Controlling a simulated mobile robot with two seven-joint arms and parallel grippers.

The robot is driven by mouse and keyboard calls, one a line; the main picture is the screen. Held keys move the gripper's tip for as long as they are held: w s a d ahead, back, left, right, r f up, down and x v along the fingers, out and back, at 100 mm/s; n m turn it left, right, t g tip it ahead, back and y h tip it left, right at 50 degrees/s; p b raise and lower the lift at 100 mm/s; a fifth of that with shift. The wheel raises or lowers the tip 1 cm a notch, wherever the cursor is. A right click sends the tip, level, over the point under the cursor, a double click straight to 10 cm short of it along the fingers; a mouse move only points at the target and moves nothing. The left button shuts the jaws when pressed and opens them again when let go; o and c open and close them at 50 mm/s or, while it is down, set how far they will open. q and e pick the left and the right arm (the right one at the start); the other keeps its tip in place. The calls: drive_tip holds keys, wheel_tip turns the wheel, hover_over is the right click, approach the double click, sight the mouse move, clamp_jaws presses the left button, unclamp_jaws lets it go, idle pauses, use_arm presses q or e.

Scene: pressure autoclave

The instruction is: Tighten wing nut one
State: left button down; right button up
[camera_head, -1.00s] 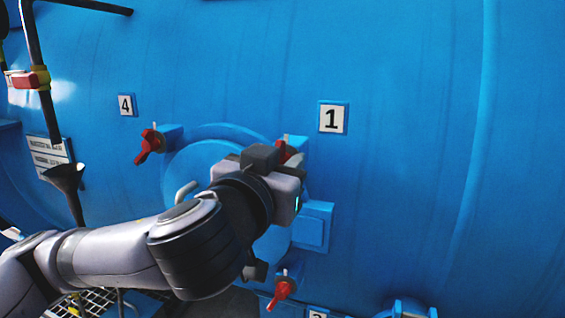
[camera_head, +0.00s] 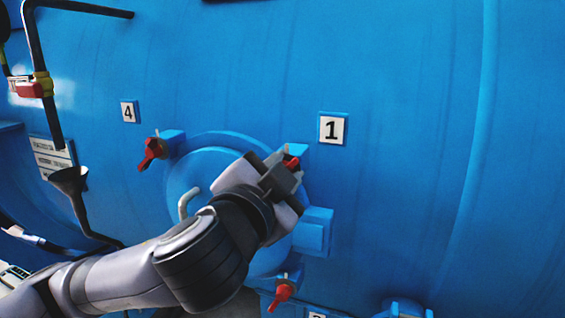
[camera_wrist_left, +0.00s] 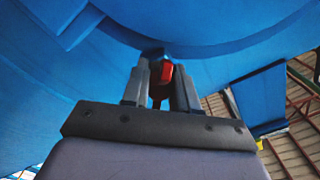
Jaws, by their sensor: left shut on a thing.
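The red wing nut one (camera_head: 291,162) sits at the upper right of the round blue hatch (camera_head: 215,158), below and left of the plate marked 1 (camera_head: 333,129). My left gripper (camera_head: 285,168) is at this nut, its fingers on either side of it, and it hides part of the nut and the hatch. In the left wrist view, the gripper (camera_wrist_left: 162,85) is shut on the red nut (camera_wrist_left: 167,71), of which a small red part shows between the fingers. My right gripper is in neither view.
Another red wing nut (camera_head: 152,152) is at the hatch's upper left, near the plate marked 4 (camera_head: 129,111). A third (camera_head: 283,292) is at the lower right. A curved handle (camera_head: 188,203) stands out from the hatch. Black pipes and a funnel (camera_head: 68,180) are at the left.

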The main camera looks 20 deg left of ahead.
use_arm(q)
drive_tip(key=shift+r+m+p, duration=0.15)
drive_tip(key=shift+m+p, duration=0.35)
drive_tip(key=shift+m, duration=0.4)
drive_tip(key=m+p, duration=0.3)
drive_tip(key=m, duration=0.1)
drive_tip(key=shift+r+m, duration=0.1)
drive_tip(key=shift+m, duration=0.2)
drive_tip(key=m+p, duration=0.2)
drive_tip(key=m, duration=0.1)
drive_tip(key=shift+m+p, duration=0.3)
drive_tip(key=shift+p, duration=0.05)
drive_tip(key=shift+m+p, duration=0.4)
drive_tip(key=shift+m, duration=0.6)
drive_tip(key=m, duration=0.2)
drive_tip(key=shift+m, duration=0.3)
drive_tip(key=m, duration=0.4)
drive_tip(key=shift+m, duration=0.3)
drive_tip(key=m, duration=0.4)
drive_tip(key=shift+d, duration=0.1)
drive_tip(key=shift+m, duration=1.9)
